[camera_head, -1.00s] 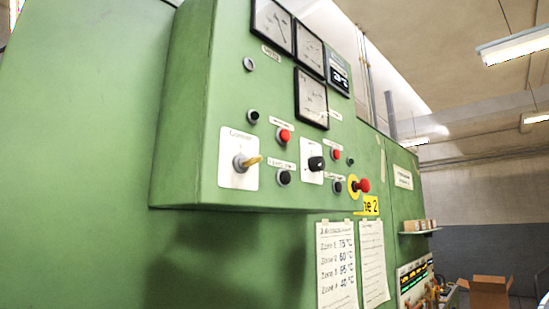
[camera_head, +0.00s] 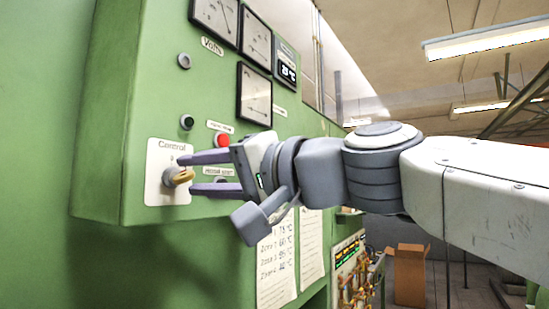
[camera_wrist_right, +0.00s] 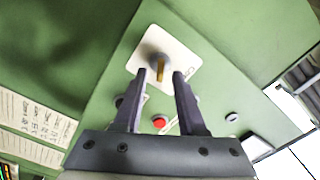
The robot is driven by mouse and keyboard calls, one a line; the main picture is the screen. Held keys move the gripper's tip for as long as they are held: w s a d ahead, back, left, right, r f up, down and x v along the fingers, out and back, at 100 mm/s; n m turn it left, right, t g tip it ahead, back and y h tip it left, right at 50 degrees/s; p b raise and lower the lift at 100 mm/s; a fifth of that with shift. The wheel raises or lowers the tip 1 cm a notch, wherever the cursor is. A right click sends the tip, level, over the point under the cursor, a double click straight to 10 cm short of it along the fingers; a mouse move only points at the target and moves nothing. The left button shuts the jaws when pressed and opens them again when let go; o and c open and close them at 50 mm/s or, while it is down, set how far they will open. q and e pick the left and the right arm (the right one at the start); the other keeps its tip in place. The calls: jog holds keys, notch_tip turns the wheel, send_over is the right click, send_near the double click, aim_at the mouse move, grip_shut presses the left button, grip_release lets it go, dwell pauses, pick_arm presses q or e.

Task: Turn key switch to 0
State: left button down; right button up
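The key switch (camera_head: 178,177) has a yellow-brown key in a grey round barrel on a white plate (camera_head: 160,151) marked "Control", on the green panel. My right gripper (camera_head: 185,174) comes in from the right with its two purple-grey fingers spread apart. Their tips are close to the key, one above and one below it in the head view. In the right wrist view the key (camera_wrist_right: 160,73) shows between and just beyond the open fingertips (camera_wrist_right: 161,77). Whether a finger touches it, I cannot tell. The 0 mark cannot be made out. My left gripper is not in view.
A red button (camera_head: 221,140) sits right beside the upper finger, and a black button (camera_head: 187,122) is above the plate. Dial gauges (camera_head: 254,94) are higher on the panel. Paper sheets (camera_head: 277,262) hang below. A cardboard box (camera_head: 410,274) stands on the floor at right.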

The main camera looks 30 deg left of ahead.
jog(key=shift+w+a+p, duration=0.1)
jog(key=shift+a+p, duration=0.25)
jog(key=shift+a, duration=0.75)
grip_shut()
jog(key=shift+f, duration=0.1)
